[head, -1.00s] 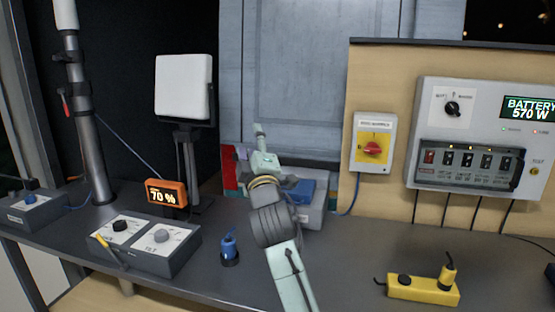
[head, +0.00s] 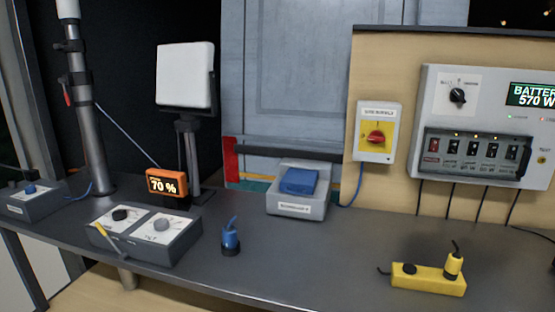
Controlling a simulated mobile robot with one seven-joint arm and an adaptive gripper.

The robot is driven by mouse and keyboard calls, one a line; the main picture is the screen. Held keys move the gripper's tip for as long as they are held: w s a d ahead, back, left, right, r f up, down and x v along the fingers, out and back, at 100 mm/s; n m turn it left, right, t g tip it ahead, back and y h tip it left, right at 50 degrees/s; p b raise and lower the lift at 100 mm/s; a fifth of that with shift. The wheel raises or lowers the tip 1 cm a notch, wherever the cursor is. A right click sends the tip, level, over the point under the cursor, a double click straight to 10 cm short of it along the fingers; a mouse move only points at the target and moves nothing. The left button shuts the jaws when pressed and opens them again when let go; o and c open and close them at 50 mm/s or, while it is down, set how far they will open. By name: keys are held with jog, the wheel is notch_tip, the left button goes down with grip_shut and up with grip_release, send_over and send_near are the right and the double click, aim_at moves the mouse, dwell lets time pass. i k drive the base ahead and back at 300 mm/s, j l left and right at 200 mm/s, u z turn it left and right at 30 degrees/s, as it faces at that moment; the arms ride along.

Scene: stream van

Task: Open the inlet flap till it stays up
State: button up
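A grey inlet box (head: 297,207) with a white label stands at the back of the counter, below the grey-blue door. A blue flap (head: 300,181) lies on its sloped top and looks shut, not standing up. The label is too small to read surely. My gripper is not in view, and no part of my arm shows. Nothing covers the flap.
A blue plug (head: 230,239) stands upright on the counter (head: 330,258) left of the box. A control box with knobs (head: 150,238) and an orange display (head: 166,185) are further left. A yellow device (head: 429,278) lies at front right. The counter before the inlet box is clear.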

aim_at(298, 180)
jog(key=i+l+z, duration=0.15)
jog(key=z, duration=0.35)
jog(key=i+l+z, duration=0.15)
jog(key=z, duration=0.35)
